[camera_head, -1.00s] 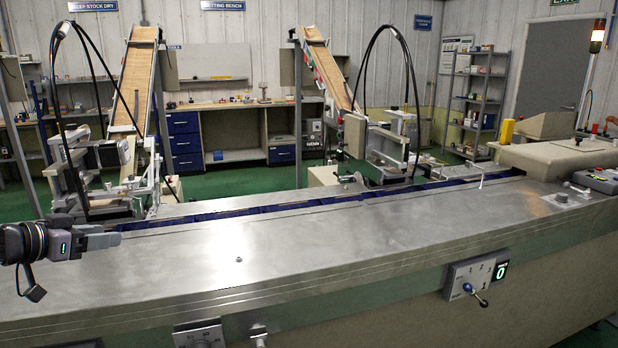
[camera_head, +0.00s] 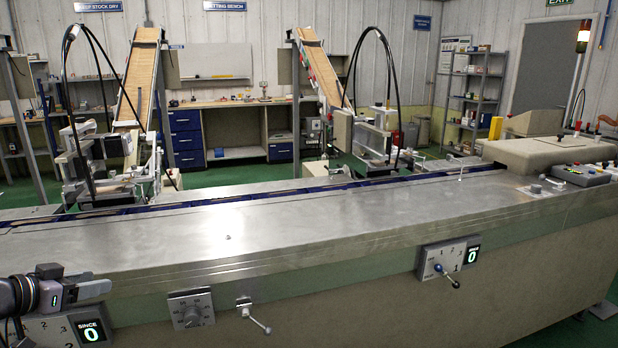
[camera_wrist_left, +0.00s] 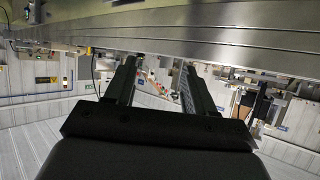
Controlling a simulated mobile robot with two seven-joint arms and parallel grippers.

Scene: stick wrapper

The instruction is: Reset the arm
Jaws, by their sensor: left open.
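My left gripper (camera_head: 96,288) is at the lower left of the head view, in front of the machine's front panel and below the edge of the steel top (camera_head: 330,225). It points right. In the left wrist view its two fingers (camera_wrist_left: 160,88) stand apart with nothing between them. The steel edge (camera_wrist_left: 200,45) of the machine crosses the upper part of that view, beyond the fingers. My right gripper is not in view.
The front panel carries a dial (camera_head: 191,308), a small lever (camera_head: 254,318) and a lever box (camera_head: 447,258) with a counter showing 0. Another counter (camera_head: 92,333) is close below my left gripper. Two feeders (camera_head: 137,80) stand behind. The steel top is mostly clear.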

